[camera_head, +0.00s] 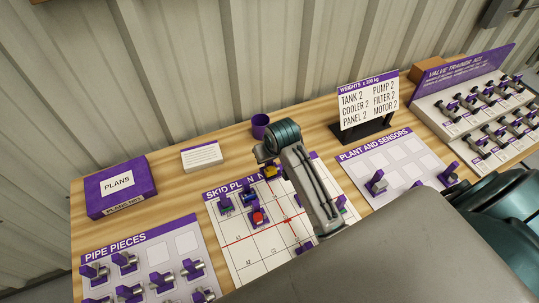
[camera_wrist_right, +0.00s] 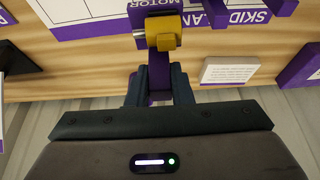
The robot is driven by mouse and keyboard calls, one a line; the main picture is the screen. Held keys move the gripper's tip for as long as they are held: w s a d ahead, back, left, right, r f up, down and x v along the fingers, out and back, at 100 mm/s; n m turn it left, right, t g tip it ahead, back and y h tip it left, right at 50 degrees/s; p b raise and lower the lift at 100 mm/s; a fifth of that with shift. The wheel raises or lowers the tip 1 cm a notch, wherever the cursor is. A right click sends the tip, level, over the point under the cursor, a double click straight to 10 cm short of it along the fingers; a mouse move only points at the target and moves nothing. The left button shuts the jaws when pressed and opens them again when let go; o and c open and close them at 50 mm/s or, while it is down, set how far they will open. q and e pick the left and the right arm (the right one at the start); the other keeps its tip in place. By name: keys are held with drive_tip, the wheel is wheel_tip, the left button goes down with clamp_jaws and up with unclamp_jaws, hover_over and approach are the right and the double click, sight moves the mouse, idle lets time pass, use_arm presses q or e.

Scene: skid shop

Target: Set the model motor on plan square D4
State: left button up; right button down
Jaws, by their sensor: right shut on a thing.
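The model motor (camera_wrist_right: 165,33) is a yellow block with a silver shaft on a purple holder marked MOTOR. My right gripper (camera_wrist_right: 160,88) is shut on the purple holder. In the head view the yellow motor (camera_head: 271,172) shows just below my right gripper (camera_head: 266,158), by the top edge of the skid plan board. I cannot tell its height above the board. The skid plan (camera_head: 238,248) is a white grid with red lines; square D4 is not readable, and my right arm covers part of the grid. My left gripper is not in view.
A purple cup (camera_head: 260,124), white card (camera_head: 202,156), plans box (camera_head: 120,186) and weights sign (camera_head: 368,104) stand behind. Pipe pieces lie left, the sensors board (camera_head: 402,158) right.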

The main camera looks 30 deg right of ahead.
sight(270, 167)
idle(0.6)
drive_tip(key=shift+f+b, duration=0.85)
drive_tip(key=shift+f, duration=1.8)
drive_tip(key=shift+f, duration=0.1)
drive_tip(key=shift+f+b, duration=0.3)
drive_tip(key=shift+f, duration=1.4)
drive_tip(key=shift+p, duration=0.6)
